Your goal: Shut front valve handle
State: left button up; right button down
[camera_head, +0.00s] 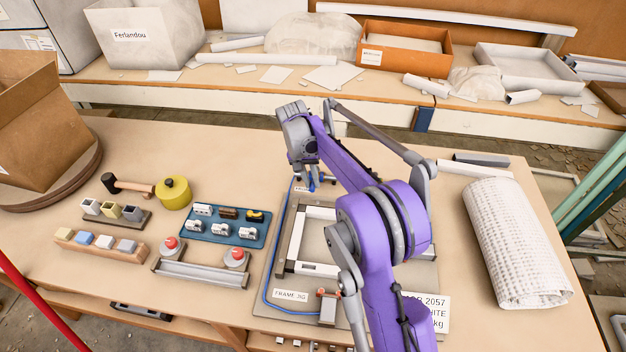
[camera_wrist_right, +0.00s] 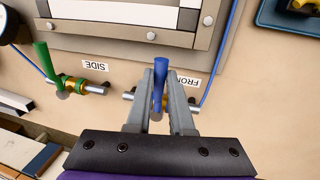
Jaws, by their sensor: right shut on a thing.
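The front valve has a blue handle (camera_wrist_right: 160,85), seen in the wrist view beside a partly covered label (camera_wrist_right: 187,82) reading "FRON". My right gripper (camera_wrist_right: 159,77) is shut on this handle, one finger on each side. The handle stands crosswise to the short pipe stubs; the fingers hide most of the valve body. In the head view my right gripper (camera_head: 308,172) is at the far edge of the frame jig (camera_head: 262,297), with a bit of blue below it. My left gripper is not in view.
A second valve with a green handle (camera_wrist_right: 48,68) stands left in the wrist view, by a "SIDE" label (camera_wrist_right: 97,66). A blue tray (camera_head: 222,239) of small parts and two red buttons (camera_head: 170,243) lie left of the jig. A white mesh roll (camera_head: 515,245) lies right.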

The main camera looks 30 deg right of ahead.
dwell(0.3)
jog(key=c, duration=0.8)
grip_release()
notch_tip(320, 180, up, 11)
jog(key=w+a, duration=0.1)
jog(key=shift+w+a+f+p, duration=0.2)
jog(key=shift+a+p, duration=0.1)
jog(key=shift+p, duration=0.15)
